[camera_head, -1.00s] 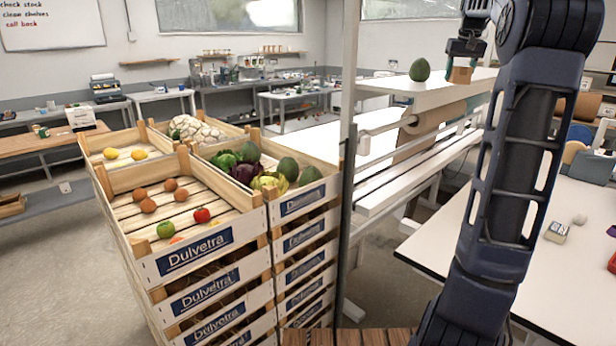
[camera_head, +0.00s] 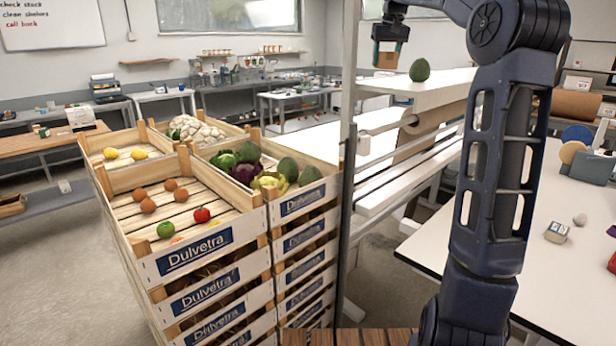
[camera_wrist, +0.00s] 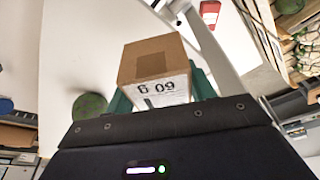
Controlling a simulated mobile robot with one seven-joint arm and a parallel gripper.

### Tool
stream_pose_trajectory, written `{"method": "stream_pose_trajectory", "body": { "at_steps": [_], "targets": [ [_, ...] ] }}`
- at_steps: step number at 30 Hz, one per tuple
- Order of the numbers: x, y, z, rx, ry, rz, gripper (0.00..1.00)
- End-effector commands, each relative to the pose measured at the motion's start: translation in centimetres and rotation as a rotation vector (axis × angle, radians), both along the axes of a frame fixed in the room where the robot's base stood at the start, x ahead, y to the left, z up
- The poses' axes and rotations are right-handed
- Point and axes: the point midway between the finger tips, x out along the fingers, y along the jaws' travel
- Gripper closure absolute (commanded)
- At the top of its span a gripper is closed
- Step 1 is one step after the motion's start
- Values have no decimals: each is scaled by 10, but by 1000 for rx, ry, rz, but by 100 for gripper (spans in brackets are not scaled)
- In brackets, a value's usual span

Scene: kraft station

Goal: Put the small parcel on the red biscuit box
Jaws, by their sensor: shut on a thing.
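The small parcel (camera_head: 385,60) is a brown cardboard box. It fills the middle of the wrist view (camera_wrist: 155,60), with a printed white label on its near side. My gripper (camera_head: 388,52) is shut on it, with green fingers at both sides of the parcel. It holds the parcel in the air, left of the green avocado (camera_head: 420,70) and a little higher in the head view. A small red-and-white box (camera_wrist: 209,12) shows beyond the parcel at the top of the wrist view; I cannot tell for certain that it is the red biscuit box.
The avocado stands on the white upper shelf (camera_head: 440,92), near a grey upright post (camera_head: 348,150). Stacked wooden crates (camera_head: 205,265) with vegetables and fruit stand at left. A white table (camera_head: 570,270) lies at right. A red thing (camera_head: 612,262) is cut off at the right edge.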

Motion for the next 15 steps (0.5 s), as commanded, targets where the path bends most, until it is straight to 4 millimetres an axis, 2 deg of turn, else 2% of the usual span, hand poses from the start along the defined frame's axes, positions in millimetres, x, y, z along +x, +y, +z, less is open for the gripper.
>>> {"method": "stream_pose_trajectory", "body": {
  "at_steps": [1,15],
  "targets": [
    [-1,15,0,0,0,16,68],
    [-25,132,-3,-1,1,140,68]
  ]
}}
